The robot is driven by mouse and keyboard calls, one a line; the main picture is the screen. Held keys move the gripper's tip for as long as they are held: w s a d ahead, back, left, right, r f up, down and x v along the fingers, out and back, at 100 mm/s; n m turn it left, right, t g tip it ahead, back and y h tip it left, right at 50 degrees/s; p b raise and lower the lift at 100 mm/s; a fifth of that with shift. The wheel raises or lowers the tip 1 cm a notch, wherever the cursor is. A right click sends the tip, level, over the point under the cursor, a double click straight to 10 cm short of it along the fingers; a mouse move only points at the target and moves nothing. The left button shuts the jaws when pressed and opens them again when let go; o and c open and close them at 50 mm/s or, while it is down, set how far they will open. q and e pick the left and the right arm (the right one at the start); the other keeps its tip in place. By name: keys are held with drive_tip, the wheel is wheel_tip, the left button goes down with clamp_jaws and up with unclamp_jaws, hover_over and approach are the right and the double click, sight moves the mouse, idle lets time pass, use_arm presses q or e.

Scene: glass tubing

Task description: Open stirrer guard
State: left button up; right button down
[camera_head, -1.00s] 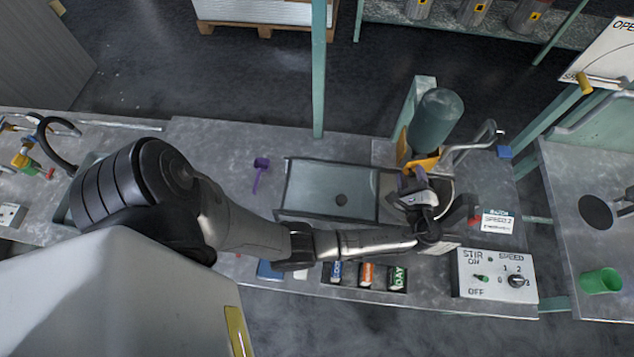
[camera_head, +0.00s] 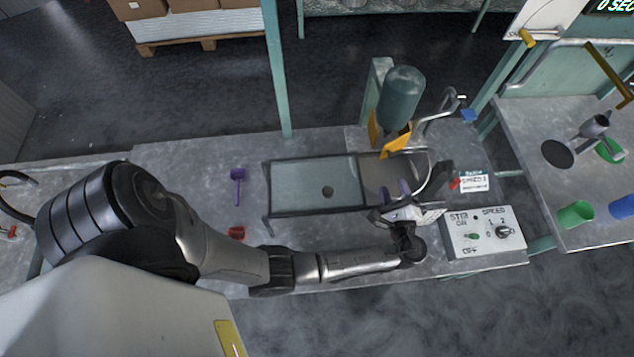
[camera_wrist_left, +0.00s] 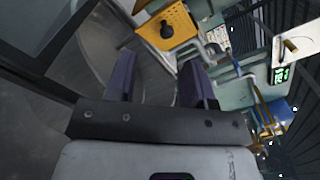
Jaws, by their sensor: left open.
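My left gripper (camera_head: 396,190) has two purple fingers and is open over the right end of the metal trough (camera_head: 316,183). The stirrer stands behind it, with a dark green motor (camera_head: 401,92) and an orange plate (camera_head: 397,147) below. A thin curved metal rim runs just right of the fingers; I cannot tell if it is the guard. The fingers appear apart from the orange plate. In the left wrist view the gripper (camera_wrist_left: 157,80) has nothing visible between its fingers, and the orange plate (camera_wrist_left: 180,22) is beyond them. My right gripper is not in view.
A white control box (camera_head: 485,236) with a switch and knob stands front right of the gripper. A bent metal pipe (camera_head: 438,112) rises right of the motor. A purple tool (camera_head: 238,180) lies left of the trough. Green (camera_head: 576,214) and blue cups are on the right table.

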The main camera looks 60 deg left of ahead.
use_arm(q)
drive_tip(key=shift+v, duration=1.05)
drive_tip(key=s+a+r+n+g+h+p, duration=0.1)
drive_tip(key=s+n+h+p, duration=0.1)
drive_tip(key=s+p, duration=0.1)
drive_tip(key=s+a+r+n+g+h+p, duration=0.1)
drive_tip(key=s+a+r+h+p, duration=0.1)
drive_tip(key=s+p, duration=0.2)
drive_tip(key=s+a+r+n+g+h+p, duration=0.1)
drive_tip(key=s+a+n+h+p, duration=0.1)
drive_tip(key=s+p, duration=0.1)
drive_tip(key=shift+s+r+n+p, duration=0.3)
drive_tip(key=shift+s+r+p, duration=0.1)
drive_tip(key=shift+p, duration=0.4)
drive_tip(key=s+r+n+h+p, duration=0.3)
drive_tip(key=s+r+h+p, duration=0.3)
drive_tip(key=s+r+p, duration=0.3)
drive_tip(key=shift+s+d+n+g, duration=0.3)
drive_tip(key=shift+s+n, duration=0.1)
drive_tip(key=shift+s, duration=0.1)
drive_tip(key=shift+r, duration=0.1)
drive_tip(key=shift+c, duration=0.3)
